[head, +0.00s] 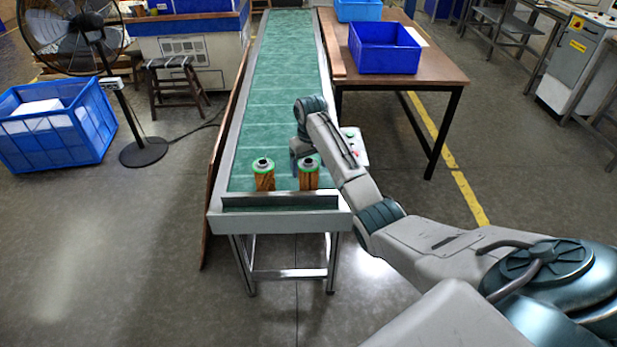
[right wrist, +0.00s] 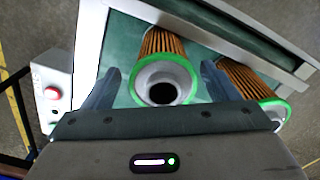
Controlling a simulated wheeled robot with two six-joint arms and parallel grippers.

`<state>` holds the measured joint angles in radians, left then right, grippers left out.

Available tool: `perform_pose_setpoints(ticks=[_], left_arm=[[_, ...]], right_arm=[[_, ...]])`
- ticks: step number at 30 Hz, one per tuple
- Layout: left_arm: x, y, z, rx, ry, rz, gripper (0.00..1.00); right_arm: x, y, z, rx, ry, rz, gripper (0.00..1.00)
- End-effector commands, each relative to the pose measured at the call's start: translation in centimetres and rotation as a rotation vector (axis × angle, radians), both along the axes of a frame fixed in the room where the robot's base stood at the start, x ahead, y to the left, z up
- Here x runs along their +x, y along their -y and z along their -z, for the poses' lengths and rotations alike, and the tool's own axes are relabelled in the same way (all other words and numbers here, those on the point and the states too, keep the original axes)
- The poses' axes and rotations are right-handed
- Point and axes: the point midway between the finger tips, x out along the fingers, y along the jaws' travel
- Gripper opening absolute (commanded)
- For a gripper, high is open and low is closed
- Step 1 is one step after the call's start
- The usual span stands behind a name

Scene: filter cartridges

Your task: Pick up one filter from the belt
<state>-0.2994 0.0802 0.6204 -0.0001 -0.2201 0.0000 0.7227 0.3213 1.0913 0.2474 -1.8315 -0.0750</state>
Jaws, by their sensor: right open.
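Two filters with brown pleated sides and green-rimmed tops stand upright on the green belt (head: 285,100) at its near end. The left filter (head: 264,178) and the right filter (head: 309,178) are a small gap apart. My right gripper (head: 299,163) is at the right filter, its fingers partly hidden in the head view. In the right wrist view my open right gripper (right wrist: 158,85) has one finger on each side of the right filter (right wrist: 163,76), with gaps visible. The left filter (right wrist: 262,95) shows just outside a finger there. My left gripper is not in view.
A metal end plate (head: 280,201) closes the belt's near end. A control box with a red button (head: 354,148) is at the belt's right side. A blue bin (head: 385,50) stands on the brown table (head: 440,72) to the right. A blue crate (head: 60,140) is on the floor at left.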

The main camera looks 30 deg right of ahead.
Motion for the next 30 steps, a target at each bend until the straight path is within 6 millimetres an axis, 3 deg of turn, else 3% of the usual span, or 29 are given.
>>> perform_pose_setpoints(ticks=[2, 7, 15, 23, 30], left_arm=[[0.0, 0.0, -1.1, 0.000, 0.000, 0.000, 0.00], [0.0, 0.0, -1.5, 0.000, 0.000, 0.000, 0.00], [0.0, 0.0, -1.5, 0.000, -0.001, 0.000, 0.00], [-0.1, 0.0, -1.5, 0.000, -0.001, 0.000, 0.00], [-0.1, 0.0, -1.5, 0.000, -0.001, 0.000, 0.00]], right_arm=[[0.2, -0.3, 0.9, 0.002, -0.006, 0.000, 0.81], [0.2, -0.3, 3.2, 0.001, -0.003, 0.001, 0.81], [0.3, -0.3, 3.7, 0.000, -0.001, 0.000, 0.81], [0.3, -0.2, 3.7, 0.000, -0.001, 0.000, 0.34], [0.3, -0.2, 3.6, 0.000, 0.000, 0.000, 0.34]])
